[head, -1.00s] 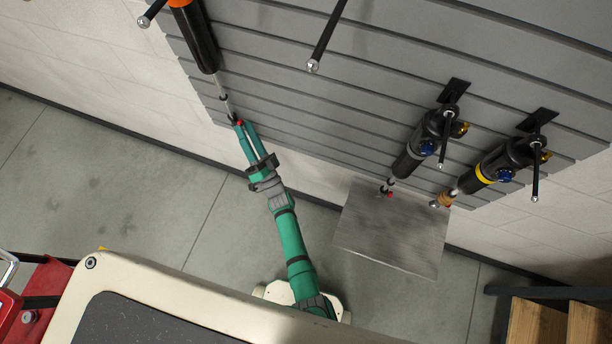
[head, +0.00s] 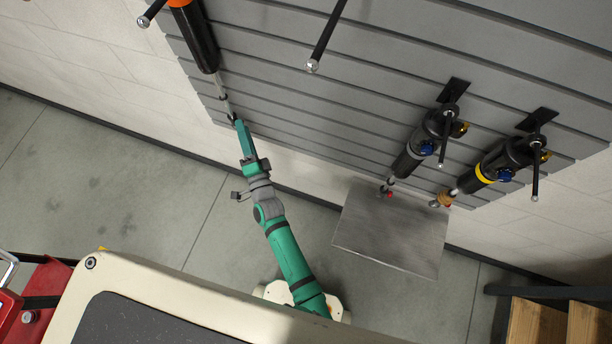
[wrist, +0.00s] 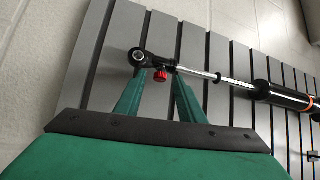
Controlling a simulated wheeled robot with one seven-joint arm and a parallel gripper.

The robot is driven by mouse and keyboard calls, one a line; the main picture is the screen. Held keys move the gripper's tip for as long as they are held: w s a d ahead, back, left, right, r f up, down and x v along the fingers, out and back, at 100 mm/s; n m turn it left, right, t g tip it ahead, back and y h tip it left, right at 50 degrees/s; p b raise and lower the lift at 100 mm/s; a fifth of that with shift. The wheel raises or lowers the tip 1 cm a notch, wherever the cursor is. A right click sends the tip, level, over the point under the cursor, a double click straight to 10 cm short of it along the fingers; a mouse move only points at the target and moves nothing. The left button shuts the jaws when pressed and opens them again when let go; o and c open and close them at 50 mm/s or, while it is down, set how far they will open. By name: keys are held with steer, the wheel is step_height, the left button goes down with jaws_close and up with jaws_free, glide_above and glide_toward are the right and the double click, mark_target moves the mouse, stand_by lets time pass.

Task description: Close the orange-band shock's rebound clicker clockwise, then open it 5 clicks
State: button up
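The orange-band shock (head: 197,42) hangs on the slatted wall at the upper left of the head view, with its orange band at the top edge. Its body (wrist: 288,99), shaft and end eye also show in the wrist view. The red rebound clicker (wrist: 160,76) sits beside the end eye. My gripper (wrist: 158,78) is open, with its two green fingertips on either side of the clicker and visible gaps to it. In the head view my gripper (head: 240,124) is at the shock's lower end, and its fingers hide the clicker.
A grey-band shock (head: 409,155) and a yellow-band shock (head: 490,172) hang on the wall to the right. A grey metal plate (head: 390,232) is below them. Black pegs (head: 326,38) stick out of the wall. The floor (head: 130,190) left of my arm is clear.

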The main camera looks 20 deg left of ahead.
steer(key=shift+r+m+g+h, duration=0.3)
steer(key=shift+m+g+h, duration=0.15)
steer(key=shift+m+g, duration=0.3)
steer(key=shift+r+m+g+h, duration=0.25)
steer(key=shift+m+g+h, duration=0.25)
steer(key=shift+m, duration=0.45)
steer(key=s+d+r+m+g, duration=0.2)
steer(key=s+d+r+g, duration=0.25)
steer(key=s+d, duration=0.2)
steer(key=s+d+n+t+h, duration=0.2)
steer(key=s+d, duration=0.4)
steer(key=d, duration=0.3)
steer(key=s+d+f+n+t+h, duration=0.1)
steer(key=s+d+n+t+h, duration=0.2)
steer(key=d, duration=0.6)
steer(key=shift+s+d+f+n+h, duration=0.35)
steer(key=shift+s+n+h, duration=1.05)
steer(key=shift+s, duration=0.7)
